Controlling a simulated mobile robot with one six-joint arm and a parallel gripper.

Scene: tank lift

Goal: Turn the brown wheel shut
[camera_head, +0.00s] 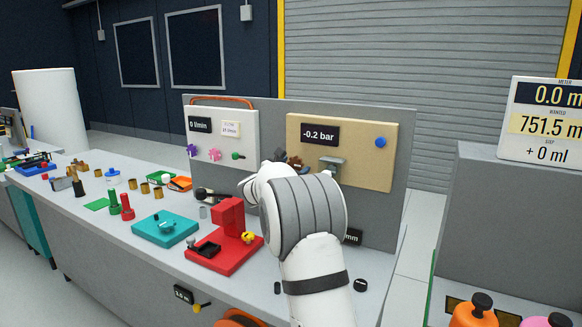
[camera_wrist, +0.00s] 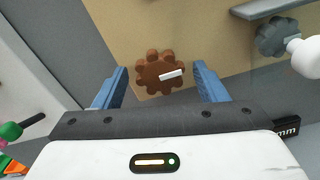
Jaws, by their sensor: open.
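The brown wheel (camera_wrist: 158,75) is a lobed knob with a white pointer bar on the tan panel (camera_head: 352,140). In the wrist view it sits between the two blue fingers of my gripper (camera_wrist: 160,85), which are open on either side of it. I see gaps between the fingers and the wheel; how far the fingertips reach along its depth I cannot tell. The white bar lies nearly level, tilted slightly up to the right. The panel's display (camera_head: 319,135) reads -0.2 bar.
A grey lobed knob (camera_wrist: 277,37) and a grey ledge (camera_wrist: 285,8) are right of my gripper in the wrist view. A blue knob (camera_head: 380,142) is on the tan panel. A red stand (camera_head: 228,240) and a teal block (camera_head: 164,229) stand on the bench below.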

